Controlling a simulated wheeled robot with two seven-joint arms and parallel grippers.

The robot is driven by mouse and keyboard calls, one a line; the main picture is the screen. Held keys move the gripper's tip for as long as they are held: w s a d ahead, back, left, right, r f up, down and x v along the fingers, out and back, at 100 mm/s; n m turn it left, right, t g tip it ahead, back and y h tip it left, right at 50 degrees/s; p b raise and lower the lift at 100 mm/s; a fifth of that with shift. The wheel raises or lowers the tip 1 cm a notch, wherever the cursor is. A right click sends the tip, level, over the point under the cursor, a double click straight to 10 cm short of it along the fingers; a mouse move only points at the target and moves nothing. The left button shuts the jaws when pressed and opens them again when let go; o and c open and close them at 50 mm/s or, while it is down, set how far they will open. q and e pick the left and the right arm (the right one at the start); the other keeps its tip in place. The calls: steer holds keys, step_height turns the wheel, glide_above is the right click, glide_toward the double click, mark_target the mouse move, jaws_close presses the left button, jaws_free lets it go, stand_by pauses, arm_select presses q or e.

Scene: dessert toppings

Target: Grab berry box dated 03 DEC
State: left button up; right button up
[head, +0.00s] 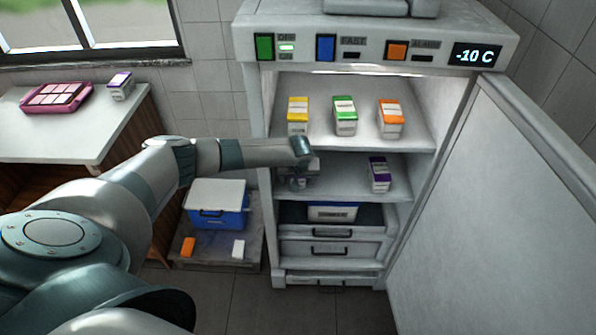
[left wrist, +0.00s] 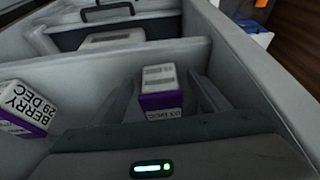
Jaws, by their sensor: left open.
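My left gripper (head: 300,172) reaches into the middle shelf of the open freezer. In the left wrist view its fingers (left wrist: 163,100) stand apart, one on each side of a white and purple berry box (left wrist: 160,80). The small print on that box seems to read 03 DEC. A gap shows beside the box, so the fingers are not closed on it. On the same shelf, a purple box (head: 379,173) stands right of the gripper in the head view. My right gripper is not seen.
Yellow (head: 298,115), green (head: 345,115) and orange (head: 390,118) boxes stand on the shelf above. The freezer door (head: 490,215) hangs open at right. A blue cooler (head: 217,204) stands below left. A pink tray (head: 56,97) and a purple-white box (head: 121,86) are on the counter.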

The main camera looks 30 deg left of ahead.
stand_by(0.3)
arm_select(q)
steer(key=c, duration=1.4)
steer(key=shift+s+d+r, duration=0.1)
steer(key=shift+r, duration=0.05)
steer(key=shift+s+d+r, duration=0.2)
steer(key=shift+s+r, duration=0.05)
steer(key=shift+r, duration=0.05)
steer(key=shift+s+d+r+b, duration=0.35)
steer(key=shift+s+d+r, duration=0.85)
steer(key=shift+s, duration=0.6)
steer(key=shift+s+d+r+b, duration=0.35)
steer(key=shift+s+d+r, duration=0.9)
steer(key=shift+s, duration=0.6)
steer(key=shift+s+d+r+b, duration=0.35)
steer(key=shift+s+d+r, duration=0.85)
steer(key=shift+s, duration=0.6)
